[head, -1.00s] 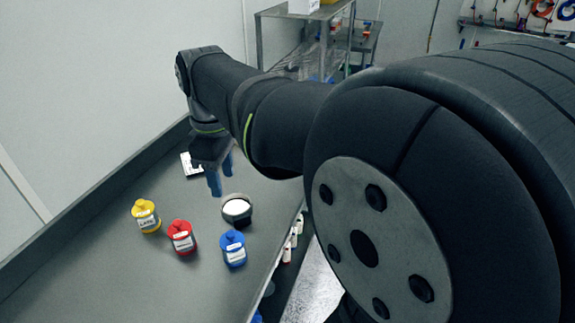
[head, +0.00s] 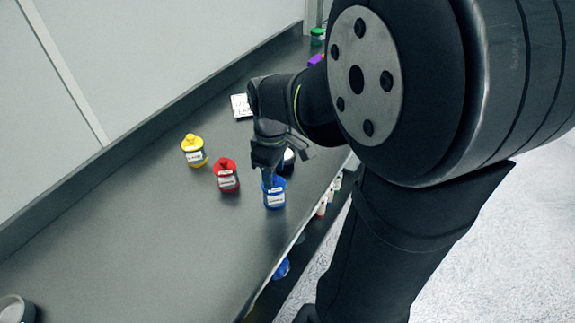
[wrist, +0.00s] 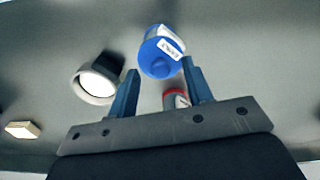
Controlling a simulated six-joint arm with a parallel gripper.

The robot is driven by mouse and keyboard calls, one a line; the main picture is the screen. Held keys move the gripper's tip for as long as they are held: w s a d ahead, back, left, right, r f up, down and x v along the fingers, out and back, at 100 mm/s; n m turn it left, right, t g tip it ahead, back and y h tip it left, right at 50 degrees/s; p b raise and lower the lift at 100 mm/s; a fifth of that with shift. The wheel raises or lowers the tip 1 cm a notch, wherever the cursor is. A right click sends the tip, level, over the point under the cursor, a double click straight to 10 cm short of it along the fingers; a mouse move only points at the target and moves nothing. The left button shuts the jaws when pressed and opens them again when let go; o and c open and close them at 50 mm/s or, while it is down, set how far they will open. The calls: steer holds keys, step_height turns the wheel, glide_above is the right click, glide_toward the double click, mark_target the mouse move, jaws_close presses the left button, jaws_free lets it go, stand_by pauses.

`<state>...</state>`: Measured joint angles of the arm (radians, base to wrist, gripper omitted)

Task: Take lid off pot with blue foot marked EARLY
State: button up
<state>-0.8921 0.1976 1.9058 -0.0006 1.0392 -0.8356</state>
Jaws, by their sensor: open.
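A blue pot (head: 275,199) with a blue lid and a white label stands upright on the bench; the label's word is too small to read. In the wrist view, the blue pot (wrist: 160,54) shows just beyond the fingertips, roughly between them. My gripper (head: 267,181) points down above the blue pot, its fingers apart and empty; it also shows in the wrist view (wrist: 160,64). A red pot (head: 227,180) and a yellow pot (head: 194,152), each with a white label, stand to the left. Whether the fingers touch the blue lid cannot be told.
A flat white item (head: 241,105) lies farther back. The bench's right edge is near the blue pot. The front of the bench is mostly clear.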

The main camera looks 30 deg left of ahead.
steer(key=shift+f, duration=0.5)
jaws_close()
steer(key=shift+r, duration=0.2)
